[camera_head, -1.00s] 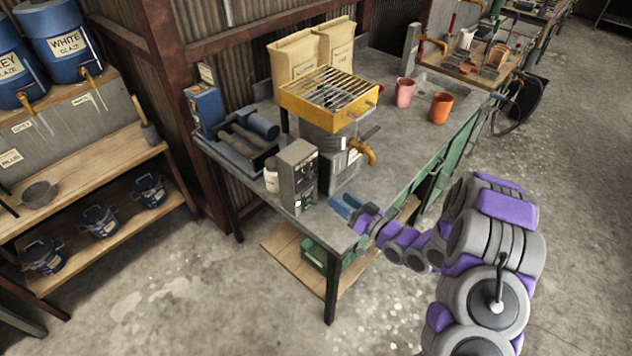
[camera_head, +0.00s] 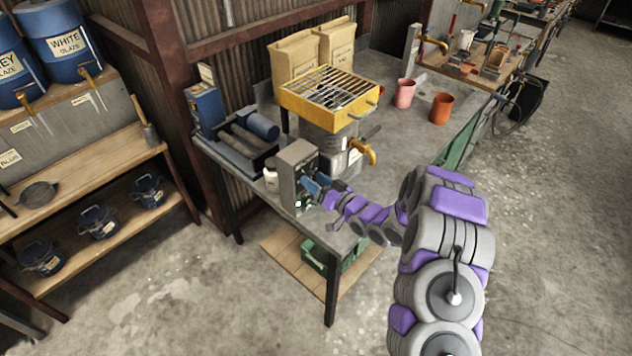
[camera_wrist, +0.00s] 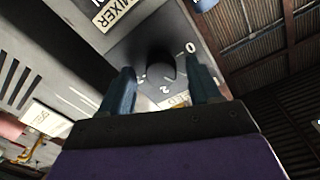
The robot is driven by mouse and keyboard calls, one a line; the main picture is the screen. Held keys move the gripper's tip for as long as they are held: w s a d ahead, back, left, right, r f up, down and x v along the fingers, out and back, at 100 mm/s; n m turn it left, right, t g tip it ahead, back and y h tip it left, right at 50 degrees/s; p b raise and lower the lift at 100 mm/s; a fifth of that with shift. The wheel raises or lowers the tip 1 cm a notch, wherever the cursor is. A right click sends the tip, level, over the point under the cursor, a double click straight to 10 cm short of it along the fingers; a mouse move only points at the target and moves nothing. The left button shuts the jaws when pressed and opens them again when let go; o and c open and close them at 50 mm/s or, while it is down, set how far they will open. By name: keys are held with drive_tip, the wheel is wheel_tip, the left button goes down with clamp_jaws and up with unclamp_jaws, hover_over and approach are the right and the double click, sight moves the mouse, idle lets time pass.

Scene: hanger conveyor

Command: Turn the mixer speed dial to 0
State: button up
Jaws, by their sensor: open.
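The mixer control box (camera_head: 292,170) is a grey box standing on the front corner of the metal bench (camera_head: 400,150). In the wrist view its panel carries a MIXER label (camera_wrist: 115,12) and a black dial (camera_wrist: 158,66). A 0 mark shows at the upper right of the dial and a 2 below it; the dial's pointer direction is hard to make out. My gripper (camera_head: 311,184) is at the box's front face. In the wrist view my gripper (camera_wrist: 165,88) is open, its two blue fingers on either side of the dial. Contact with the dial cannot be told.
Two cups, one pink (camera_head: 404,93) and one orange (camera_head: 441,108), stand farther back. The bench's right side is mostly clear.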

drive_tip(key=shift+c, duration=0.3)
drive_tip(key=c, duration=1)
drive_tip(key=shift+o, duration=0.2)
drive_tip(key=shift+n, duration=0.4)
drive_tip(key=n+b, duration=0.1)
drive_tip(key=n, duration=0.2)
drive_tip(key=n+b, duration=0.2)
drive_tip(key=shift+f+n, duration=0.2)
drive_tip(key=shift+n, duration=0.2)
drive_tip(key=n+b, duration=0.3)
drive_tip(key=n, duration=0.2)
drive_tip(key=shift+n+y+b, duration=0.3)
drive_tip(key=shift+b, duration=0.05)
drive_tip(key=o, duration=1)
drive_tip(key=shift+r, duration=0.1)
